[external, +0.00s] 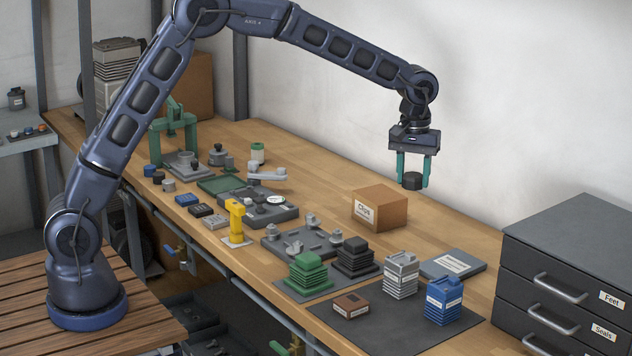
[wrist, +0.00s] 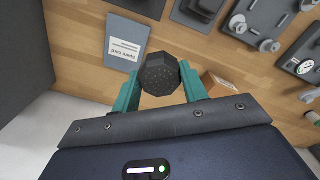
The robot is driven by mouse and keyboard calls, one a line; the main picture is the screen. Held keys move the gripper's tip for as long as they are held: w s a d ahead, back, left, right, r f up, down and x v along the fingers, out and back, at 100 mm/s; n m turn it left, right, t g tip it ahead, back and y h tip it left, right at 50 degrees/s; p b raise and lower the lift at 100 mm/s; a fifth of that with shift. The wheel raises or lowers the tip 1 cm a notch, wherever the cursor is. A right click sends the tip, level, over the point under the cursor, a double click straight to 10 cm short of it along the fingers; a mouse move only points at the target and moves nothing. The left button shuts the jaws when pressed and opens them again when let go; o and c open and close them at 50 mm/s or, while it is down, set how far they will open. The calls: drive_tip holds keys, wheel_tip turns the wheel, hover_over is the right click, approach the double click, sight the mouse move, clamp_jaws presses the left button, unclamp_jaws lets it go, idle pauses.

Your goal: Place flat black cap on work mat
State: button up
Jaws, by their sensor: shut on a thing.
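The black cap (external: 412,180), a faceted piece, is between the teal fingers of my gripper (external: 413,183), which is shut on it. It hangs in the air above the table, beyond the cardboard clips box in the external view. The wrist view shows the cap (wrist: 160,74) with its speckled face between both fingers (wrist: 160,86). A dark grey mat (external: 402,337) lies at the front right of the table, apart from the cap. I cannot tell for sure which is the work mat.
The clips box (external: 380,208) stands near my gripper. A spare card (external: 453,265) lies behind. A drawer cabinet (external: 575,260) bounds the right. Bare wood surrounds the clips box.

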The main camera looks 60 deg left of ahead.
drive_tip(key=s+d+m, duration=0.3)
drive_tip(key=s+d, duration=0.7)
drive_tip(key=d, duration=0.2)
drive_tip(key=m, duration=0.4)
hover_over(393, 335)
wheel_tip(393, 335, down, 20)
drive_tip(key=shift+d+f, duration=0.1)
drive_tip(key=o, duration=1)
drive_tip(key=shift+f, duration=0.1)
